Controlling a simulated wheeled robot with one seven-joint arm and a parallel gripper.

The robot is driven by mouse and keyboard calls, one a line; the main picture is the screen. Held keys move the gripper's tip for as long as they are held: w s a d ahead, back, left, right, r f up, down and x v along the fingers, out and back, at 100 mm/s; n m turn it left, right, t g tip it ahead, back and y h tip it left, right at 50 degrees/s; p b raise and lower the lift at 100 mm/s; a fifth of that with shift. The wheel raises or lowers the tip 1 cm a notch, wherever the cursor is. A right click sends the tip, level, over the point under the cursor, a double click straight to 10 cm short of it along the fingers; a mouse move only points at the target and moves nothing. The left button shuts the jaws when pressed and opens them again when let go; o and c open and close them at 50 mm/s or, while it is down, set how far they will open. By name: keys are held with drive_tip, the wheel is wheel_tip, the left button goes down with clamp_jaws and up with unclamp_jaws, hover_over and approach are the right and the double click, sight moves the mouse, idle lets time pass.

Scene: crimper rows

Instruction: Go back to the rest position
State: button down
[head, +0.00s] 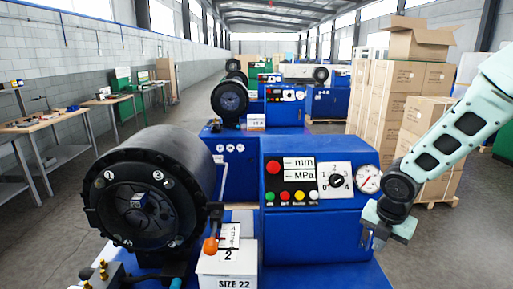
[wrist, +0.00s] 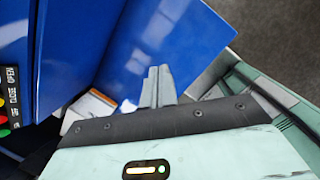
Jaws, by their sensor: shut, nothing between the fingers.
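My gripper (head: 376,240) is at the right in the head view, at the end of my pale green arm, beside the right side of the blue control box (head: 312,235). In the wrist view my gripper (wrist: 158,86) shows its two fingers together with nothing between them. Below and beyond the fingers are blue machine panels (wrist: 175,40). I cannot tell from these views whether the fingers touch the blue surface.
The crimper's black round head (head: 140,195) stands at the left. An orange-knobbed lever (head: 210,245) rises beside a white box marked SIZE 22 (head: 228,268). Stacked cartons (head: 385,100) stand behind my arm. Workbenches line the left wall. Grey floor is open at the right.

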drive_tip(key=s+a+m+b, duration=0.3)
drive_tip(key=s+a+m, duration=0.3)
drive_tip(key=s, duration=0.3)
drive_tip(key=s+a+m+g+y+b, duration=0.1)
drive_tip(key=s+a+m+b, duration=0.2)
drive_tip(key=s+a+m, duration=0.3)
drive_tip(key=s+a+m+g+b, duration=0.1)
drive_tip(key=s+a+m+b, duration=0.2)
drive_tip(key=s, duration=0.9)
drive_tip(key=a+m, duration=0.3)
drive_tip(key=m, duration=0.1)
drive_tip(key=shift+s+r+m, duration=0.15)
drive_tip(key=shift+s+m, duration=0.1)
drive_tip(key=shift+m, duration=0.15)
